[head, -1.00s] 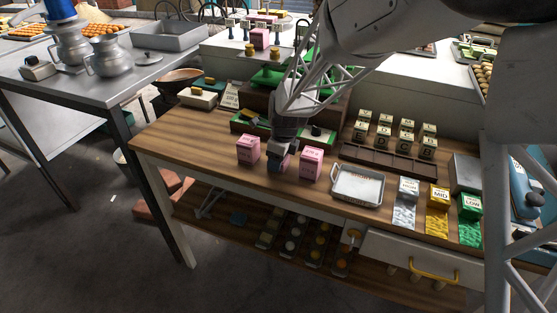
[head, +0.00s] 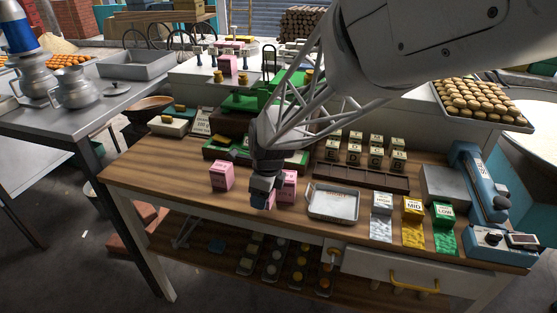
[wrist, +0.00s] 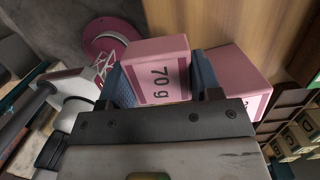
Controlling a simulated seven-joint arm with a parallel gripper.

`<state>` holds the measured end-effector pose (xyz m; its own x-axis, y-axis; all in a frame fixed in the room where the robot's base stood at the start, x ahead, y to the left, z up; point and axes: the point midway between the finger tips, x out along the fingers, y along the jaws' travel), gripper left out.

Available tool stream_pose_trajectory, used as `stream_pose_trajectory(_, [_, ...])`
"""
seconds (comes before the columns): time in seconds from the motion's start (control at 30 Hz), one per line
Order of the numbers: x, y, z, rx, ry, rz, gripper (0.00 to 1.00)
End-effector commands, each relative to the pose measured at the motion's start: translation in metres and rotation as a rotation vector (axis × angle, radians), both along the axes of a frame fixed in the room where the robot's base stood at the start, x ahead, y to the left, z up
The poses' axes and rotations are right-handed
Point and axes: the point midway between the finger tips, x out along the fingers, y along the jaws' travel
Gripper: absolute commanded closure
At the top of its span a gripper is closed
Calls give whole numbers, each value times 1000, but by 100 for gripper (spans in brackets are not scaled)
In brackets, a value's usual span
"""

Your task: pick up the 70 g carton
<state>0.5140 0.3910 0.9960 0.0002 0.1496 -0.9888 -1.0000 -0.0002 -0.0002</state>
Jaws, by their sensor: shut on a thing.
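The pink 70 g carton (wrist: 160,75) sits between the two blue-grey fingers of my gripper (wrist: 160,85) in the wrist view, its label facing the camera. The gripper is shut on it. In the head view my gripper (head: 264,198) is over the front of the wooden bench and mostly hides the held carton. Whether the carton is clear of the bench top I cannot tell. A second pink carton (head: 222,176) stands to the left. A third pink carton (head: 289,186) is close behind the gripper on the right, partly covered by it.
A metal tray (head: 334,203) lies to the right of the gripper. Behind are a dark rack (head: 360,178) with several small pale blocks and a green balance (head: 250,103). Bare wood (head: 155,170) lies at left.

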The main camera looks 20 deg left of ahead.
Motion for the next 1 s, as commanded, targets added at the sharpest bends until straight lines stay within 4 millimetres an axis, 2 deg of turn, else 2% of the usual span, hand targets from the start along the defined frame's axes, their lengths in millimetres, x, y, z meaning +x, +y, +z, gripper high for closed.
stream_pose_trajectory(0.2, [-25, -19, 3, 0, 0, 0, 66])
stream_pose_trajectory(0.4, [-40, -31, 4, 0, 0, 0, 66])
stream_pose_trajectory(0.6, [-48, -36, 5, 0, 0, 0, 66])
stream_pose_trajectory(1.0, [-50, -38, 5, 0, 0, 0, 66])
